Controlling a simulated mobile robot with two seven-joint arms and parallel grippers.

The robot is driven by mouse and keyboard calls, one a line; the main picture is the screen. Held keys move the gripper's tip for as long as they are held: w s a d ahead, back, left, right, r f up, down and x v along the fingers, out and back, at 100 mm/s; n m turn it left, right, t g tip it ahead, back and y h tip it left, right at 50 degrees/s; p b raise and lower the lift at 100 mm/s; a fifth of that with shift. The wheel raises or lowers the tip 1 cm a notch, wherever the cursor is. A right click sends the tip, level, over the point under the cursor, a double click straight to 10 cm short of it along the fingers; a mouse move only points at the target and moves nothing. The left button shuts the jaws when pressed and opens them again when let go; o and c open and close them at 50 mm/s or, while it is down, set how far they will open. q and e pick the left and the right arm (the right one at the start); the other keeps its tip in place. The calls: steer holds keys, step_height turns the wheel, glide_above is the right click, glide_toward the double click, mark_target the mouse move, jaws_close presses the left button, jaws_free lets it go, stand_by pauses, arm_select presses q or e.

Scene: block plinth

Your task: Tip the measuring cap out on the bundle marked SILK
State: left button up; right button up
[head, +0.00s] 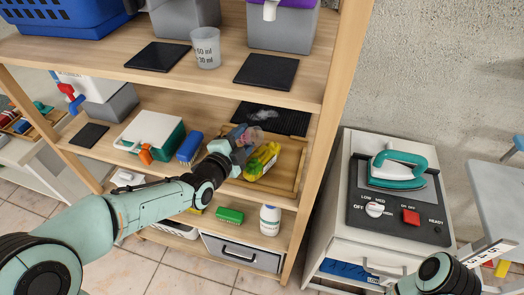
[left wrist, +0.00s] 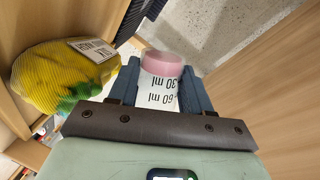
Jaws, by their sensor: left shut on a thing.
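My left gripper (head: 241,139) is at the middle shelf, shut on a clear measuring cap (left wrist: 160,88). The cap has 30 ml and 60 ml marks, which read upside down in the left wrist view, and a pink band at its far end. In the head view the cap's pinkish end (head: 257,137) shows past the fingers. A yellow bundle (head: 262,160) with a pale label lies in a wooden tray just below the gripper. It also shows, with green on it, left of the gripper in the left wrist view (left wrist: 60,75). My right gripper is out of view.
A similar marked cup (head: 206,48) stands on the upper shelf between black mats. A dark mat (head: 290,121) with a pale patch lies behind the gripper. A blue brush (head: 189,147) and a green-white box (head: 150,134) stand left. The shelf's upright (head: 328,120) is close on the right.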

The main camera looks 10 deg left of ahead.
arm_select(q)
steer(key=shift+d+r+m+p, duration=0.1)
steer(key=shift+r+m+p, duration=0.3)
steer(key=shift+m+p, duration=0.4)
stand_by(0.9)
steer(key=shift+d+r+m+y, duration=0.25)
steer(key=shift+m+y, duration=0.15)
steer(key=shift+m, duration=0.2)
stand_by(1.7)
steer(key=shift+s+d+r+m+t, duration=0.1)
steer(key=shift+r+m+t, duration=0.2)
steer(key=shift+m, duration=0.4)
stand_by(1.3)
steer(key=shift+a+f+n, duration=0.2)
steer(key=shift+f+n, duration=0.1)
steer(key=shift+n, duration=0.3)
steer(key=shift+a+f+n, duration=0.15)
steer(key=shift+f+n, duration=0.05)
steer(key=shift+n, duration=0.5)
